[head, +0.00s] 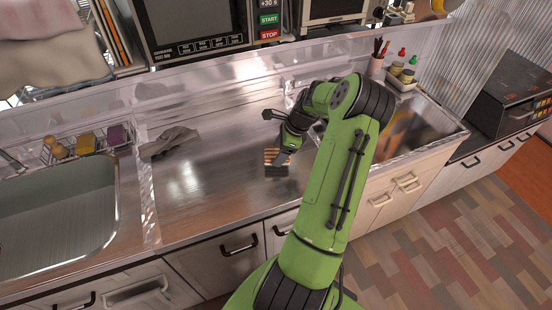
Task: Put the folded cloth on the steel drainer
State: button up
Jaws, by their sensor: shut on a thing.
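The folded cloth (271,154) looks like a small orange, white and dark striped piece. It is over the right part of the steel drainer (215,185), the flat metal surface between the two sinks. My gripper (280,154) is at the cloth's right side and is shut on it. The fingertips are small and partly hidden by the hand. A dark patch lies just below the cloth; I cannot tell whether the cloth touches the steel or hangs a little above it.
A crumpled grey cloth or glove (168,141) lies at the drainer's back left. A wire rack (68,149) with sponges stands behind the left sink (58,215). The drainer's middle and front are clear.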

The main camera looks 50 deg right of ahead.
notch_tip(320, 180, down, 3)
jog(key=shift+f, duration=0.1)
jog(key=o, duration=0.9)
jog(key=shift+o, duration=0.2)
